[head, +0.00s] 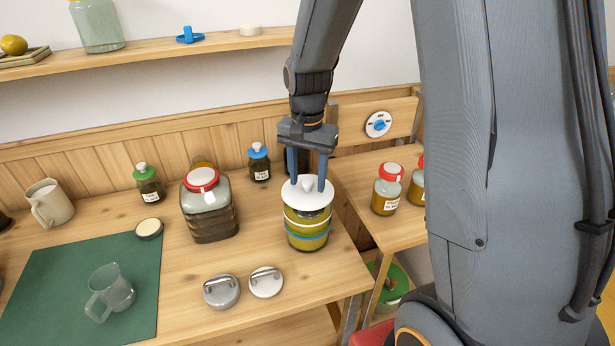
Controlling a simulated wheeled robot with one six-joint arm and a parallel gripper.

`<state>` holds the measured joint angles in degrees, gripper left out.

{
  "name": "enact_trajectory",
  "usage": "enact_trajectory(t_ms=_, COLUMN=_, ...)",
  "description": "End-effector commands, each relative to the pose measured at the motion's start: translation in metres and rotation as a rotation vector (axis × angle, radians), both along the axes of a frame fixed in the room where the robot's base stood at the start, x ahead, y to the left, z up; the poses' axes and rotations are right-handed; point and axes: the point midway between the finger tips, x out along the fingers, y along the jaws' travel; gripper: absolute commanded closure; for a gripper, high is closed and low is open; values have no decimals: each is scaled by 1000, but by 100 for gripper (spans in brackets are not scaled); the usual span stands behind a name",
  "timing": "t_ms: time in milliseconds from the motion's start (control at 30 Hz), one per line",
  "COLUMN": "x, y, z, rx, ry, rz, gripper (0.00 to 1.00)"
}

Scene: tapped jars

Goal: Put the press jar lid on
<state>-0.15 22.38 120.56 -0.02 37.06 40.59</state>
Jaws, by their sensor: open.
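A round jar (307,234) with yellow-green contents and white, blue and yellow bands stands near the right end of the wooden table. A wide white lid (297,199) with a small pale knob (308,184) covers its mouth and looks about level. I cannot tell whether the lid is fully seated. My gripper (307,187) points straight down over the lid. Its two blue fingers are open, one on each side of the knob, with their tips near the lid's top. Gaps show between the fingers and the knob.
A large square jar (209,219) with a red-rimmed lid stands left of it. Two metal-handled lids (266,283) lie in front. A glass mug (111,291) stands on a green mat (50,270). Small jars stand behind. A side table (405,233) holds red-lidded jars.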

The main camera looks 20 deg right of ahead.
Motion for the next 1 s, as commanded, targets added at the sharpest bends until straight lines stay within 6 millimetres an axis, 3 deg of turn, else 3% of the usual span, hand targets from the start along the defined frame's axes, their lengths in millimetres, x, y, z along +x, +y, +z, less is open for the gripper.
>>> enact_trajectory(t_ms=167, x=1, y=0, z=9, rx=-1, ry=-2, rz=0, gripper=52)
enact_trajectory(t_ms=600, x=1, y=0, z=71, rx=0, ry=-3, rz=0, gripper=52)
enact_trajectory(t_ms=1000, x=0, y=0, z=78, rx=0, ry=0, rz=0, gripper=52)
